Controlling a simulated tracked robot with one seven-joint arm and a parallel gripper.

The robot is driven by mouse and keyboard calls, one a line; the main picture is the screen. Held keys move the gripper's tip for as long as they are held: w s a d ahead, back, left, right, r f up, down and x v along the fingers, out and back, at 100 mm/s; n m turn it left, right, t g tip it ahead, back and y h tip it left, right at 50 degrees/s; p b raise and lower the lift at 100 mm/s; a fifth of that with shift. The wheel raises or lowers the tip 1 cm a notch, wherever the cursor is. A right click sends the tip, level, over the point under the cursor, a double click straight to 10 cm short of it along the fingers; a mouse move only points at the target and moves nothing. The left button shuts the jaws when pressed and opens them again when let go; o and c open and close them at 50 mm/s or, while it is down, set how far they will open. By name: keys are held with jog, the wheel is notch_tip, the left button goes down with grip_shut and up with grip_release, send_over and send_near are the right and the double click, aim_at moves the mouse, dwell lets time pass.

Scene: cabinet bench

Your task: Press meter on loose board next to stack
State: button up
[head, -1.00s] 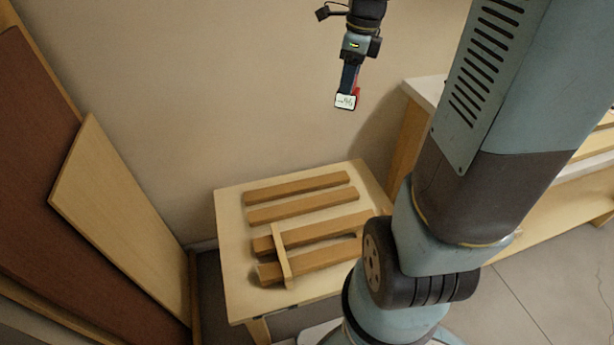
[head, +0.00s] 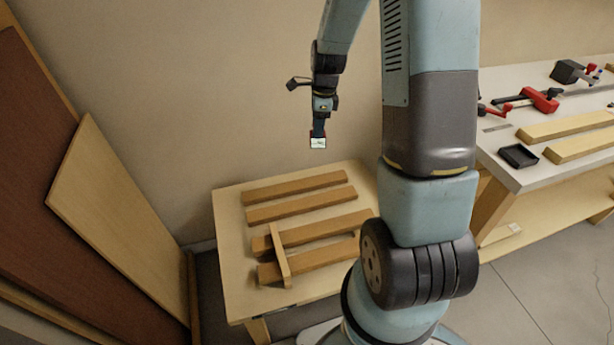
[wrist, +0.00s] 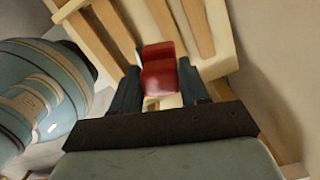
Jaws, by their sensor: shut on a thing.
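My gripper (head: 319,131) is shut on the meter (head: 317,142), a small red-bodied device with a pale display face. It hangs in the air above the back of the low table, clear of all boards. In the wrist view the red meter (wrist: 160,72) sits between the two dark fingers. On the low table (head: 236,300) lie several wooden boards side by side, including a rear board (head: 295,187) and a front board (head: 310,260). A thin strip (head: 279,255) lies crosswise over the front boards. I cannot tell which board is the loose one. My arm hides the table's right side.
A workbench (head: 505,172) at the right holds more boards (head: 565,127), a small black tray (head: 518,156) and red clamps (head: 540,99). A pale panel (head: 120,215) leans at the left. The wall stands close behind the low table.

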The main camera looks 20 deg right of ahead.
jog(key=shift+w+a+f+n, duration=0.2)
jog(key=shift+a+f+n, duration=0.45)
jog(key=shift+f, duration=3.95)
jog(key=shift+w+a+f+n, duration=0.25)
jog(key=shift+a+f+n, duration=0.45)
jog(key=shift+f, duration=3.9)
jog(key=shift+w+a+f+n, duration=0.3)
jog(key=shift+a+f, duration=0.65)
jog(key=shift+f, duration=3.65)
jog(key=shift+s+f, duration=0.15)
jog(key=shift+f, duration=0.35)
jog(key=shift+r, duration=0.1)
notch_tip(320, 180, up, 7)
